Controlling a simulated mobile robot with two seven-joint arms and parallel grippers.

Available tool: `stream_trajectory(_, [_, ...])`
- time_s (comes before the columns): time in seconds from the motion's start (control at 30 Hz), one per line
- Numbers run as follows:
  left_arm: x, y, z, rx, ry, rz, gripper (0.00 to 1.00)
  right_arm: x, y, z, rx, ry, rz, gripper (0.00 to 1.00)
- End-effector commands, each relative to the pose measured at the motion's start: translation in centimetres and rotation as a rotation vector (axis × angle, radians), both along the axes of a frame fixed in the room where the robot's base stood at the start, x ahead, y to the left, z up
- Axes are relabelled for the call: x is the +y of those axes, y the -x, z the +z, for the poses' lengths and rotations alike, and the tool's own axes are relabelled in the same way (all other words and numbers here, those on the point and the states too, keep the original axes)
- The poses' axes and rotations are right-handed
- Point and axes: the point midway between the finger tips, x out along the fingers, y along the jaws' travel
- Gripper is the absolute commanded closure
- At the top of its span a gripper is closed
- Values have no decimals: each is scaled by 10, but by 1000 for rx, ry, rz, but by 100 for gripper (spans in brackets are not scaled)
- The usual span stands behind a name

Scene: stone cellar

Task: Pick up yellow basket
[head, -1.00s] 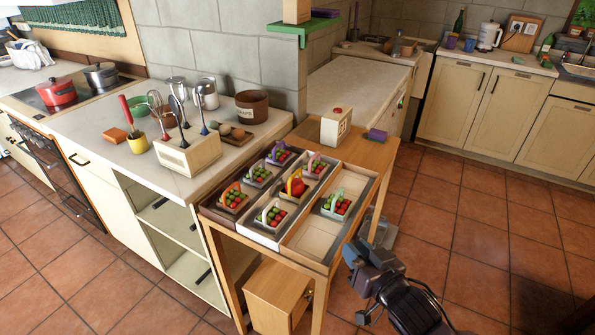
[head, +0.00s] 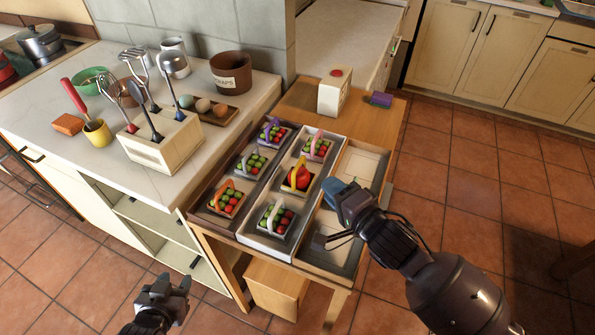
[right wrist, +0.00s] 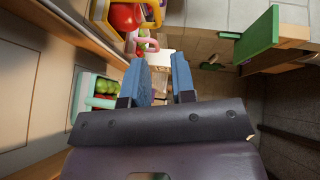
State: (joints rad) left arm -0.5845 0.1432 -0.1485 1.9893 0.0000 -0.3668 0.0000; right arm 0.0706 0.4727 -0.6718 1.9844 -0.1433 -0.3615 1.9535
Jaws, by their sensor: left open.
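The yellow basket (head: 302,176), with a yellow handle and red contents, sits in the middle tray on the wooden table. It also shows at the upper left of the right wrist view (right wrist: 157,14). My right gripper (head: 342,192) is over the right tray, just right of the yellow basket and apart from it. Its blue fingers (right wrist: 160,66) are apart with nothing between them. My left gripper (head: 172,290) is open and empty, low in front of the counter.
Baskets with other handle colours stand around it: grey-white (head: 277,219), pink (head: 317,146), orange (head: 226,202). A mint-handled one (right wrist: 78,98) sits by my right gripper. A white box with a red top (head: 335,95) stands behind the trays. A utensil holder (head: 165,150) is on the counter.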

Motion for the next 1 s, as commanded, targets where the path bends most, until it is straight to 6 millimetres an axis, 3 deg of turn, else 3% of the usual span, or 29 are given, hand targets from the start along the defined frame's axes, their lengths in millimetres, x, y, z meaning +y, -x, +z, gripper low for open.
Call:
stream_trajectory(0.2, [0, 18, -10, 36, 4, 9, 57, 5, -7, -1, 36, -56, -11, 76])
stream_trajectory(0.43, [0, 9, -6, 20, 3, 5, 57, 24, -34, -6, 35, -55, -11, 76])
stream_trajectory(0.77, [0, 5, -3, 11, 1, 2, 57, 37, -53, -11, 36, -53, -11, 76])
stream_trajectory(1.0, [0, 5, -4, 11, 1, 2, 57, 56, -77, -19, 36, -53, -11, 76])
